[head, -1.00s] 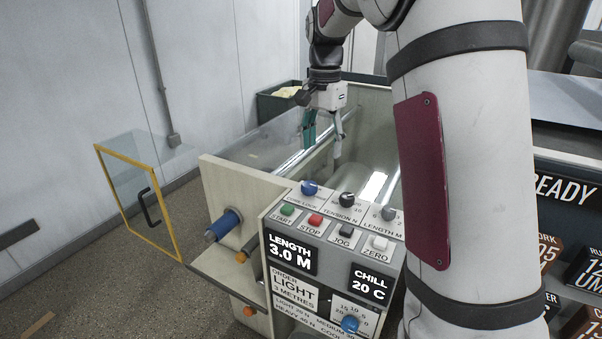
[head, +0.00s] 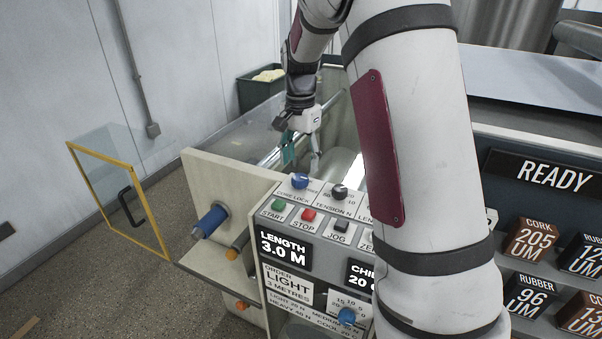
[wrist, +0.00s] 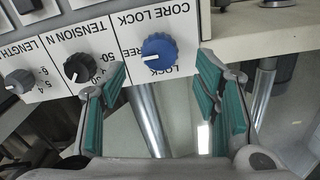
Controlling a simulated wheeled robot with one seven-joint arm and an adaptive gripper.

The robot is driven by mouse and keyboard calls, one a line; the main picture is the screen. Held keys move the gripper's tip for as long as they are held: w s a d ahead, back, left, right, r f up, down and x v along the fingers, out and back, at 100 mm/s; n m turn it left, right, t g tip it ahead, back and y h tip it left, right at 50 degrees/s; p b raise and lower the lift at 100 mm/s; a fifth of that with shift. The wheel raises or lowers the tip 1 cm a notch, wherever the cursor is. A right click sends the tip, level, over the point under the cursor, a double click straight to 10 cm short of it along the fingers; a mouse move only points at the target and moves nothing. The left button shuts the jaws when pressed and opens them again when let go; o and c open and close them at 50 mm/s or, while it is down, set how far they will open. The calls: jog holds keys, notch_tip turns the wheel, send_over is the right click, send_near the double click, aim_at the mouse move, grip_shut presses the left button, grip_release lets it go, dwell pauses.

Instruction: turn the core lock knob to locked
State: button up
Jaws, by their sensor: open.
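The core lock knob (head: 299,181) is round and blue with a white pointer line, at the top left of the grey control panel (head: 327,228). In the wrist view the knob (wrist: 160,53) appears upside down with its labels. Its pointer aims left, towards the partly hidden FREE label, while the LOCK label (wrist: 163,73) lies below the knob. My gripper (head: 302,160) is open and empty, just beyond the panel's top edge. In the wrist view its teal-padded fingers (wrist: 160,75) stand on either side of the knob, seemingly without touching it.
The black tension knob (wrist: 80,67) sits beside the core lock knob, close to one finger. Start (head: 278,205), stop (head: 309,215) and jog (head: 342,227) buttons lie in front.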

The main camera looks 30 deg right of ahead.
aim_at(301, 176)
jog(key=shift+f, duration=2.5)
jog(key=c, duration=1.1)
